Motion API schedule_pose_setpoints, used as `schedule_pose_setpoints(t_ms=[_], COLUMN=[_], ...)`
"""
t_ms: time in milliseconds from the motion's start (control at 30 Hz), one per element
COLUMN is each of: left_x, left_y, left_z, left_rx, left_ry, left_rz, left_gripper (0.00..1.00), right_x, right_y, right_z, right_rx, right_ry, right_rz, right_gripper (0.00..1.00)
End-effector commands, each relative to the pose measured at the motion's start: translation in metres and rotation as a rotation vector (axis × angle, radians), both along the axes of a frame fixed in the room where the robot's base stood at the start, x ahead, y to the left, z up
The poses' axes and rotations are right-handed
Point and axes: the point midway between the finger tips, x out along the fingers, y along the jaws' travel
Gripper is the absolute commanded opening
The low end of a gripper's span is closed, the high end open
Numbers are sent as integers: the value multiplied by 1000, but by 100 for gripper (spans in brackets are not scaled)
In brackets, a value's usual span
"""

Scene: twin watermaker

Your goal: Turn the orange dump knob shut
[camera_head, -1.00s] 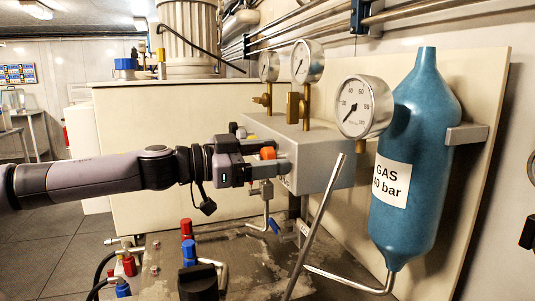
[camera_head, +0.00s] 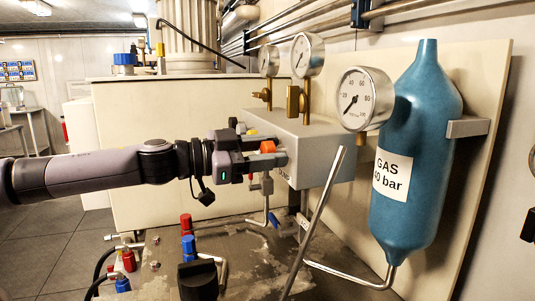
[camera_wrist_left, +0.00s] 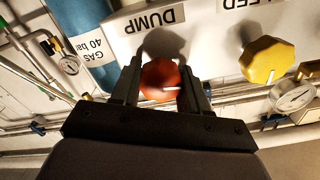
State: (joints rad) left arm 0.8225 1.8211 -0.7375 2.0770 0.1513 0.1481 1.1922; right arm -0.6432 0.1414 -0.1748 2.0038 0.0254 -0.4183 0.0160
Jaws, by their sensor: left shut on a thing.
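The orange dump knob (camera_wrist_left: 160,80) sits on the grey valve block, below the DUMP label (camera_wrist_left: 155,20) in the left wrist view. A short white line marks its face. My left gripper (camera_wrist_left: 158,88) is shut on the knob, one finger on each side. In the head view the orange knob (camera_head: 267,147) shows between the fingers of my left gripper (camera_head: 265,153), at the left face of the grey block (camera_head: 318,148). The fingers hide part of the knob there. My right gripper is not in view.
A yellow knob (camera_wrist_left: 266,60) sits beside the dump knob. Gauges (camera_head: 366,99) stand on and near the block. A blue gas bottle (camera_head: 418,150) hangs at right. A slanted metal lever (camera_head: 314,222) rises in front. Red and blue valves stand on the bench below.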

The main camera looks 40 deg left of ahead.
Motion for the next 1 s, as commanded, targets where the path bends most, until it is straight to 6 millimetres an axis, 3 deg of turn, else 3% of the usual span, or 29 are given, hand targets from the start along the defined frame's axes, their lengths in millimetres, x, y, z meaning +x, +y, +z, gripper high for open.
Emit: schedule_pose_setpoints(t_ms=[1000], left_x=[-1], left_y=[-2], left_z=[-2], left_rx=[848], left_ry=[-444], left_rz=[-1], left_gripper=[14], right_x=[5], right_y=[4], right_z=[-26], right_rx=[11], right_ry=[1], right_rz=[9], right_gripper=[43])
